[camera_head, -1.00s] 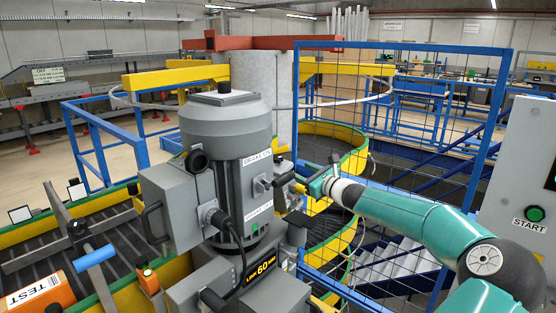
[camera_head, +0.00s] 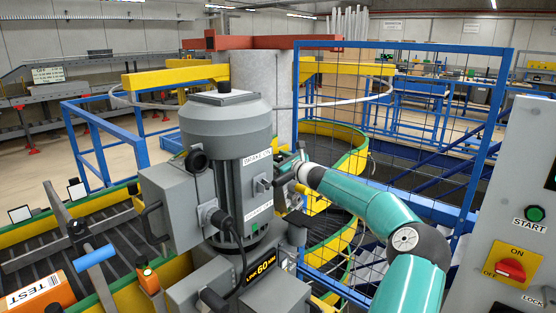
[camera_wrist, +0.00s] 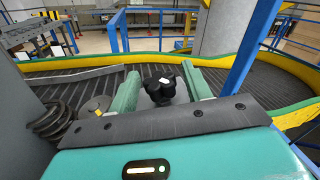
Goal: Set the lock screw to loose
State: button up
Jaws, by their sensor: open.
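A grey cylindrical motor (camera_head: 225,125) stands upright in the head view, with "BRAKE ON" on the upper label of its side. A dark lever or knob (camera_head: 284,178) sticks out of its right side, close to my gripper (camera_head: 303,170). In the wrist view my gripper (camera_wrist: 160,92) is open, with green fingers on both sides of a black knob (camera_wrist: 161,90) with a white mark. I cannot tell whether the fingers touch it.
The grey control panel (camera_head: 525,180) at the right carries a green START button (camera_head: 535,213) and a red ON/OFF switch (camera_head: 511,269). A blue mesh fence (camera_head: 400,120) stands behind my arm. The yellow-green spiral conveyor (camera_head: 345,135) curves behind the motor. An orange TEST box (camera_head: 40,294) lies lower left.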

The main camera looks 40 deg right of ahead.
jog(key=shift+c, duration=0.2)
jog(key=c, duration=0.9)
jog(key=shift+w+y, duration=0.1)
jog(key=shift+y, duration=0.2)
jog(key=n+y, duration=0.2)
jog(key=shift+r+y, duration=0.1)
jog(key=shift+y, duration=0.2)
jog(key=shift+d+n+g+y, duration=0.1)
jog(key=shift+n+g+y, duration=0.7)
jog(key=shift+n+y, duration=0.65)
jog(key=shift+m+y, duration=0.25)
jog(key=shift+y, duration=0.1)
jog(key=o, duration=0.9)
